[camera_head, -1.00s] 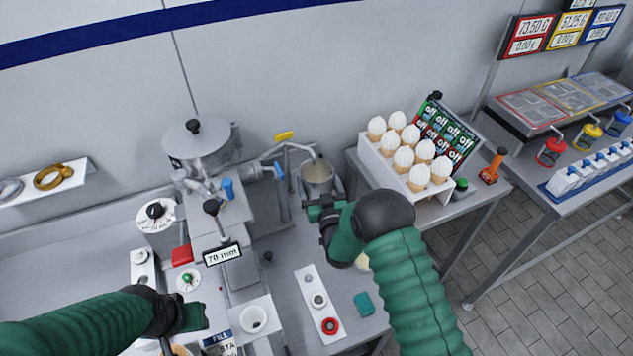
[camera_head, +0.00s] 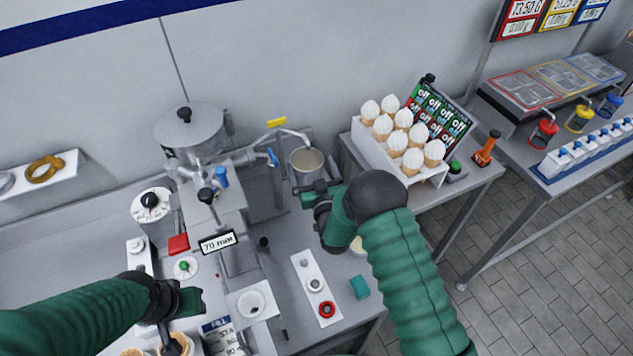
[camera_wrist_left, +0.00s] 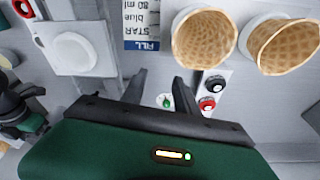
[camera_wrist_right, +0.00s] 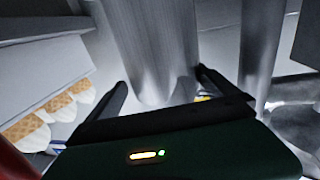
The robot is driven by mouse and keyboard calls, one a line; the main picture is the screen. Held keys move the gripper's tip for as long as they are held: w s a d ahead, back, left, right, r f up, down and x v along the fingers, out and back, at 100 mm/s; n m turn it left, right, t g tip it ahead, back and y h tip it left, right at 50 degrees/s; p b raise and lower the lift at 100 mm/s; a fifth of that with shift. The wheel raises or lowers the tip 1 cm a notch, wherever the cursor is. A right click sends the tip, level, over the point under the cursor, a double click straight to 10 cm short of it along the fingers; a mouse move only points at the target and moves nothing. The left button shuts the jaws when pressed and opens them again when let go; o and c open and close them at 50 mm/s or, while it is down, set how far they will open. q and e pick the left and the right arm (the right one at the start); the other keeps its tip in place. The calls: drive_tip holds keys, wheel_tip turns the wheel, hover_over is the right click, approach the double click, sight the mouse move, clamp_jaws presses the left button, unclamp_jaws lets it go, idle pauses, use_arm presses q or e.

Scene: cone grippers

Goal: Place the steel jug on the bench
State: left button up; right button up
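The steel jug (camera_head: 307,172) is upright below the tap spout in the head view, with pale contents showing at its rim. My right gripper (camera_head: 318,192) is at the jug's near side. In the right wrist view the jug (camera_wrist_right: 155,45) fills the upper middle, and the spread fingers (camera_wrist_right: 163,82) flank its lower part. Whether both fingers press on it cannot be told. The grey bench (camera_head: 277,268) lies below and in front of the jug. My left gripper (camera_head: 185,302) is over the front left of the bench; its fingers (camera_wrist_left: 160,78) are apart with nothing between them.
The hopper machine (camera_head: 190,140) and tap (camera_head: 285,138) stand left of the jug. A white rack of cones (camera_head: 382,150) is to the right. A white strip (camera_head: 313,285) with round fittings and a green sponge (camera_head: 360,287) lie in front. Some bare bench remains around them.

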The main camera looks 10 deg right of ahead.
drive_tip(key=s+d+r+g, duration=0.2)
drive_tip(key=s+g, duration=0.5)
drive_tip(key=s, duration=1)
drive_tip(key=s+d+r+g+p, duration=0.1)
drive_tip(key=s+g, duration=0.7)
drive_tip(key=s, duration=0.9)
drive_tip(key=shift+s+d+r, duration=0.4)
drive_tip(key=shift+d+r, duration=0.25)
drive_tip(key=shift+d, duration=0.35)
